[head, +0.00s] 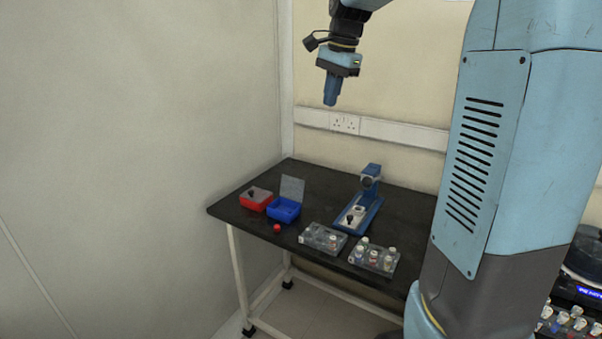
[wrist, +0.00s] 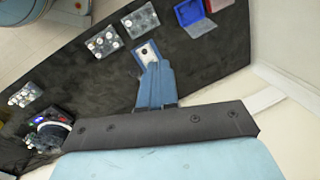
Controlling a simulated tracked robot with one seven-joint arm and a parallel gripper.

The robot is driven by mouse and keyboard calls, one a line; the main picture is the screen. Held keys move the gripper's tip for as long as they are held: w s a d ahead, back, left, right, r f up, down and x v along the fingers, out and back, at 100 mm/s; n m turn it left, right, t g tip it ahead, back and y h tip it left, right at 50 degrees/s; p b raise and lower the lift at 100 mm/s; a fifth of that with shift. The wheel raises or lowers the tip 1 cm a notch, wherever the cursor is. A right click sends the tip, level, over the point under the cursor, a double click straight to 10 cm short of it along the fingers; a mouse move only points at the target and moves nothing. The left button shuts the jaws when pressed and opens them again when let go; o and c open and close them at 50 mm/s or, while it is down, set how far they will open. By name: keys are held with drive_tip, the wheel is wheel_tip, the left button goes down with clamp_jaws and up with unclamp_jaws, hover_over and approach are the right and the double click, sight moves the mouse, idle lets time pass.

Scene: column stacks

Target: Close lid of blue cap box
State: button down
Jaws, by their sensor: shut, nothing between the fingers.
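The blue cap box (head: 284,210) stands near the left end of the black table, and its clear grey lid (head: 292,188) stands up open at the back. In the wrist view the blue box (wrist: 188,13) is at the top edge, with its lid (wrist: 200,28) beside it. My gripper (head: 330,103) is shut and empty, high above the table and well apart from the box, pointing down. In the wrist view my gripper (wrist: 153,70) shows at the centre, in front of part of a blue device.
A red box (head: 255,203) stands just left of the blue box. A small red cap (head: 277,228) lies in front. Two clear racks of vials (head: 323,238) (head: 373,257) and a blue device (head: 358,212) stand to the right. A wall is behind the table.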

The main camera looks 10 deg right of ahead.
sight(294, 187)
drive_tip(key=w+d+f+m+g, duration=0.1)
drive_tip(key=w+f+m, duration=0.2)
drive_tip(key=w, duration=0.4)
drive_tip(key=w+d+f+m+g+y, duration=0.1)
drive_tip(key=w+f+m, duration=0.2)
drive_tip(key=w, duration=0.3)
drive_tip(key=w+d+f+m+g, duration=0.1)
drive_tip(key=w+f+m, duration=0.15)
drive_tip(key=w, duration=0.45)
drive_tip(key=w+d+f+m+g+y, duration=0.1)
drive_tip(key=w+f+m, duration=0.3)
drive_tip(key=w+f, duration=0.3)
drive_tip(key=w+d+f+m+g, duration=0.1)
drive_tip(key=w+f+m, duration=0.3)
drive_tip(key=f, duration=0.6)
drive_tip(key=s+a+f, duration=0.5)
drive_tip(key=f, duration=0.3)
drive_tip(key=shift+a+f, duration=0.3)
drive_tip(key=shift+a, duration=0.1)
drive_tip(key=shift+d+r+n, duration=0.1)
drive_tip(key=shift+n, duration=0.15)
